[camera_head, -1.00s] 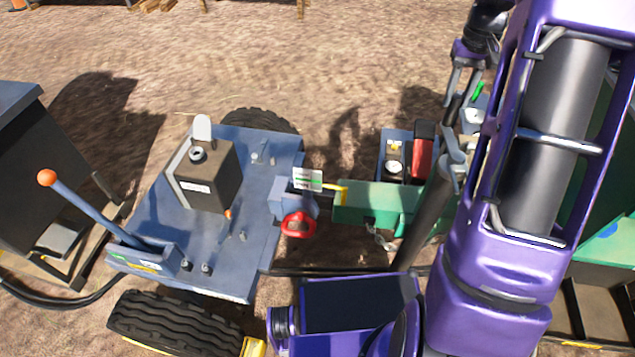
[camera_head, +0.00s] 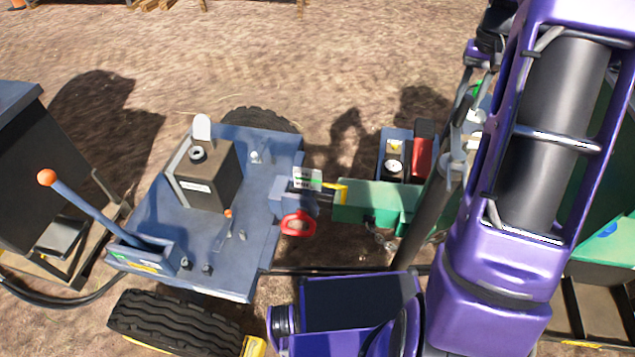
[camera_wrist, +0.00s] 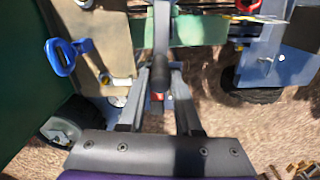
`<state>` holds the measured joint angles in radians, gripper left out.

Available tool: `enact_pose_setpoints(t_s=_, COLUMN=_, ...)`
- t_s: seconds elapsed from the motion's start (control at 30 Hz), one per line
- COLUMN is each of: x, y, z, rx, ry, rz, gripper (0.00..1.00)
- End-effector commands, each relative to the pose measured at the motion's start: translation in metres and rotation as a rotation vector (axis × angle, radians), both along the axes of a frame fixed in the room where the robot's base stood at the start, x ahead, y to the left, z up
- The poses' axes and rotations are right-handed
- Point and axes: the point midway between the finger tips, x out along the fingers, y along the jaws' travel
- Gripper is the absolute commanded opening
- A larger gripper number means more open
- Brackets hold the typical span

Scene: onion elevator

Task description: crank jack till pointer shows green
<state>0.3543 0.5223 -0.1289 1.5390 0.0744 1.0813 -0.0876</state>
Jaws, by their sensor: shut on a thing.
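The jack's grey tube (camera_head: 428,215) stands at the green drawbar (camera_head: 375,203), partly hidden by my arm. Its grey crank arm (camera_head: 460,122) is at the tube's top. My gripper (camera_head: 474,88) is beside it, partly hidden. In the wrist view, my gripper (camera_wrist: 160,95) has its two fingers on either side of the crank's black grip (camera_wrist: 159,73) and is shut on it. A small white plate with green marking (camera_head: 308,178) sits at the coupling, beside a yellow piece (camera_head: 340,193) that may be the pointer. The reading is too small to tell.
A blue trailer (camera_head: 255,190) with an orange-knobbed lever (camera_head: 95,210) and a red ring (camera_head: 298,223) stands left of the drawbar. A blue loop handle (camera_wrist: 62,58) shows in the wrist view. Bare ground (camera_head: 270,60) lies beyond.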

Motion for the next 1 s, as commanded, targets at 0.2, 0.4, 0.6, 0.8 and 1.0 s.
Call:
enact_pose_setpoints(t_s=0.2, x=-0.007, y=-0.005, z=-0.006, rx=-0.001, ry=0.019, rz=-0.011, gripper=0.00)
enact_pose_setpoints(t_s=0.4, x=-0.007, y=-0.006, z=-0.006, rx=-0.001, ry=0.020, rz=-0.024, gripper=0.00)
enact_pose_setpoints(t_s=0.6, x=-0.011, y=-0.013, z=-0.006, rx=-0.002, ry=0.020, rz=-0.088, gripper=0.00)
enact_pose_setpoints(t_s=0.8, x=-0.009, y=-0.009, z=-0.006, rx=-0.001, ry=0.020, rz=-0.064, gripper=0.00)
enact_pose_setpoints(t_s=1.0, x=-0.005, y=-0.001, z=-0.006, rx=0.002, ry=0.019, rz=0.005, gripper=0.00)
